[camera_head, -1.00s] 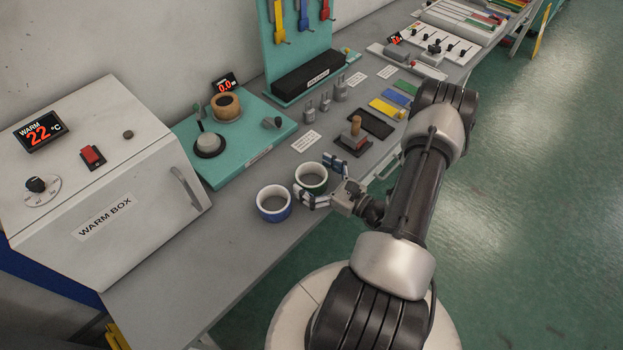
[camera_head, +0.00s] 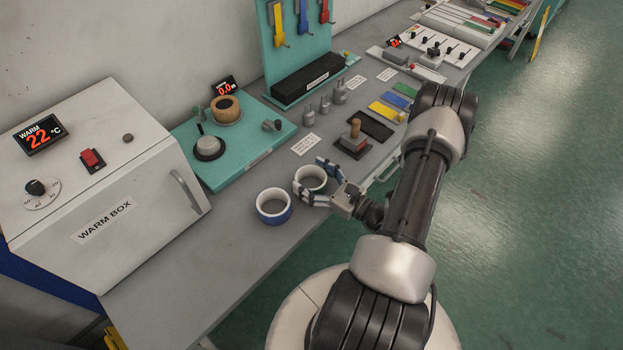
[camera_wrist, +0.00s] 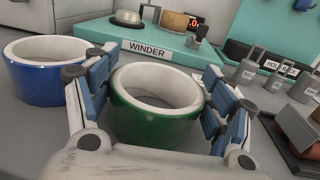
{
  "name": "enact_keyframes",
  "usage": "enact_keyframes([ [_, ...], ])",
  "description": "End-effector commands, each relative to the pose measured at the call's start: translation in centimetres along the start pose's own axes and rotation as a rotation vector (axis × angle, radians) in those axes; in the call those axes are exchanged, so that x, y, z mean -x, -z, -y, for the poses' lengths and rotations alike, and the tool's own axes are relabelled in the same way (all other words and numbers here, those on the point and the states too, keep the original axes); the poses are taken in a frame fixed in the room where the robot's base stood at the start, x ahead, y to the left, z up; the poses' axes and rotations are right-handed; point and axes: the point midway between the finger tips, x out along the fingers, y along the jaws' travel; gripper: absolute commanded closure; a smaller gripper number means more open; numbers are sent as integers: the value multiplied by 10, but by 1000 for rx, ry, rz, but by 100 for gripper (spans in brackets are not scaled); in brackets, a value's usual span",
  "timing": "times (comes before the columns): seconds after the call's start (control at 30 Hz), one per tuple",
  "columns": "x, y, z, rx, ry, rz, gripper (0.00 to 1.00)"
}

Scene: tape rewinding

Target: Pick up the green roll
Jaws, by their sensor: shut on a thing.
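The green roll (camera_wrist: 150,125) has a white inner ring and stands with its opening up, between my gripper's fingers in the wrist view. In the head view the green roll (camera_head: 311,172) shows mostly its white rim, with the fingers around it. My gripper (camera_head: 318,180) is shut on the roll, one finger on each side; it also fills the lower wrist view (camera_wrist: 160,105). I cannot tell any gap between the roll and the bench. A blue roll (camera_head: 273,207) stands just left of it, close to the left finger in the wrist view (camera_wrist: 42,82).
The teal winder base (camera_head: 250,145) with a tan roll (camera_head: 226,108) lies behind. The warm box (camera_head: 110,195) stands at left. A small block with a wooden handle (camera_head: 354,140) and grey weights (camera_head: 325,103) are behind right. The grey bench (camera_head: 225,255) is clear in front.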

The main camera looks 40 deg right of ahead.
Motion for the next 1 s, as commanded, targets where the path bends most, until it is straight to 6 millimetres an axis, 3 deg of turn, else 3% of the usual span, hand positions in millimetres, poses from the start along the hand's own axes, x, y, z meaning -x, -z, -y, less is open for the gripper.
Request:
enact_keyframes([
  [0.27,0,-28,1,3,0,1,49],
  [0.7,0,-149,1,5,1,1,49],
  [1.0,0,-194,0,2,1,1,49],
])
